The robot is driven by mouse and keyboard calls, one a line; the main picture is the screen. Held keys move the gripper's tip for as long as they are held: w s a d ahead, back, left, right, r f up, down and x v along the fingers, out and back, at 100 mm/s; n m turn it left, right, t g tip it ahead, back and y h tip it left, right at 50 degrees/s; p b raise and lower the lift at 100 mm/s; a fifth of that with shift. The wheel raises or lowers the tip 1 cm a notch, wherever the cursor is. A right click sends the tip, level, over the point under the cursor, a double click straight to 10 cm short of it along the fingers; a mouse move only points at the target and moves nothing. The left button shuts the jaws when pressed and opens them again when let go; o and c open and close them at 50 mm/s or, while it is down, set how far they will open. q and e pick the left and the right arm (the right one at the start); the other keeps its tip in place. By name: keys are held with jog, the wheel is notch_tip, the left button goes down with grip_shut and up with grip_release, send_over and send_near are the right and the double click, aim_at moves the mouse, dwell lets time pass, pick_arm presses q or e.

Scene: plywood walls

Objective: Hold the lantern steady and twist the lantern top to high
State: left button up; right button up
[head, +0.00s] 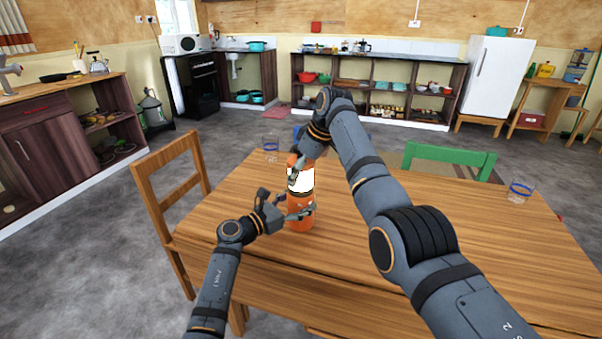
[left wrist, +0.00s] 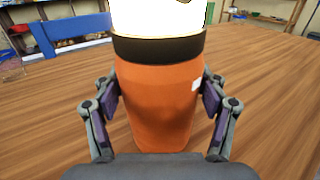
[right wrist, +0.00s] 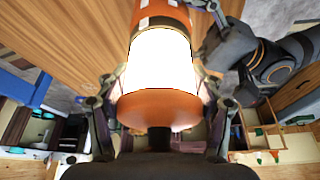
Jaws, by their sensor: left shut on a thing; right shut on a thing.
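The lantern (head: 300,213) stands upright on the wooden table, with an orange base, a glowing white middle and an orange top. My left gripper (head: 292,209) is shut on the orange base from the left; the left wrist view shows a finger on each side of the base (left wrist: 158,105). My right gripper (head: 298,166) comes from above and is shut on the lantern top; in the right wrist view its fingers are on both sides of the orange top (right wrist: 158,108). My right gripper partly hides the top in the head view. The setting of the top cannot be read.
The wooden table (head: 400,255) has one glass (head: 520,191) at its right and another glass (head: 271,150) at its far left. A wooden chair (head: 170,200) stands at the left and a green chair (head: 448,160) behind. The tabletop right of the lantern is partly under my right arm.

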jog(key=o, duration=1.3)
jog(key=shift+r, duration=0.1)
jog(key=v, duration=1.1)
jog(key=shift+s+d+r, duration=0.1)
jog(key=shift+d+r, duration=0.05)
jog(key=shift+r, duration=0.15)
pick_arm(q)
jog(key=o, duration=1.7)
